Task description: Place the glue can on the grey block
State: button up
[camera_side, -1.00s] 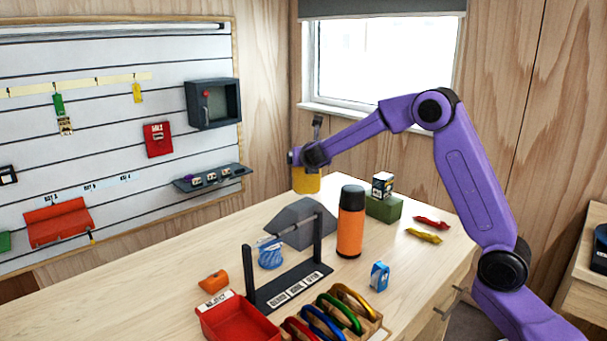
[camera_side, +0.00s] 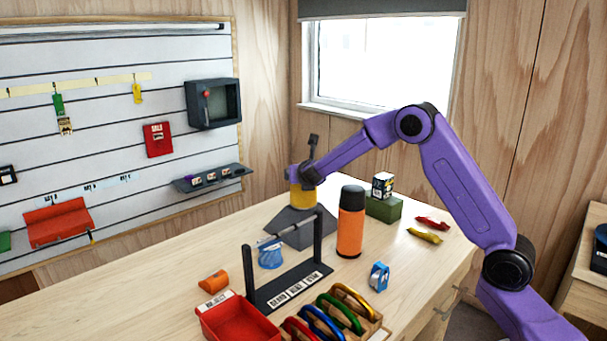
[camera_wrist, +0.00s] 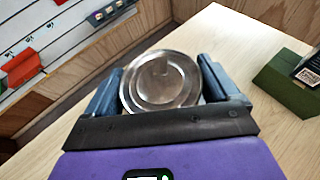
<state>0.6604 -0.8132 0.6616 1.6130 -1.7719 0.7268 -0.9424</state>
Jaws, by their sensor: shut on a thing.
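The glue can (camera_side: 303,198) is yellow in the side view, with a round metal lid (camera_wrist: 160,82) in the wrist view. My gripper (camera_wrist: 160,85) is shut on it, one blue-grey finger on each side of the lid. In the side view my gripper (camera_side: 303,182) holds the can upright at the grey block (camera_side: 287,222). The can's lower end overlaps the block's upper part in the picture. I cannot tell whether they touch. The block is dark grey with sloping sides and stands on the bench. In the wrist view the block is hidden.
A black rack (camera_side: 290,287) with a bar and a blue item (camera_side: 270,254) stands in front of the block. An orange bottle (camera_side: 351,222) stands close right. A green block (camera_side: 383,207) bears a small box (camera_side: 383,184). The bench's left part is clear.

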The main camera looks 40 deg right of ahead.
jog(key=o, duration=1.2)
jog(key=shift+r, duration=0.15)
jog(key=v, duration=1.2)
jog(key=shift+a, duration=0.1)
jog(key=shift+s, duration=0.1)
